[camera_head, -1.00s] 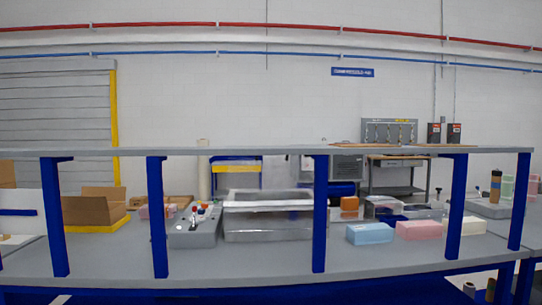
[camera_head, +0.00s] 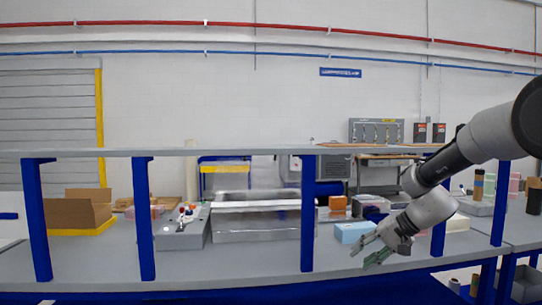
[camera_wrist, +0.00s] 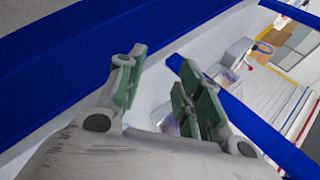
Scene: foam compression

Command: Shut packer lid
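The packer (camera_head: 256,227) is a grey metal box on the bench, left of the middle post in the head view. Its upper part is a pale, shiny frame; I cannot clearly tell how the lid stands. A grey control box (camera_head: 180,240) with small red and white parts on top stands at its left. My gripper (camera_head: 367,251) is right of the packer and the middle post, apart from both, near the light blue foam block. Its green-padded fingers are spread and empty. The wrist view also shows the open fingers (camera_wrist: 160,80).
Blue posts (camera_head: 308,215) and a grey upper shelf (camera_head: 240,152) frame the bench. The middle post stands just right of the packer. A light blue block (camera_head: 352,232) sits behind my gripper. A cardboard box (camera_head: 75,211) is at the left. The front bench strip (camera_head: 215,262) is clear.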

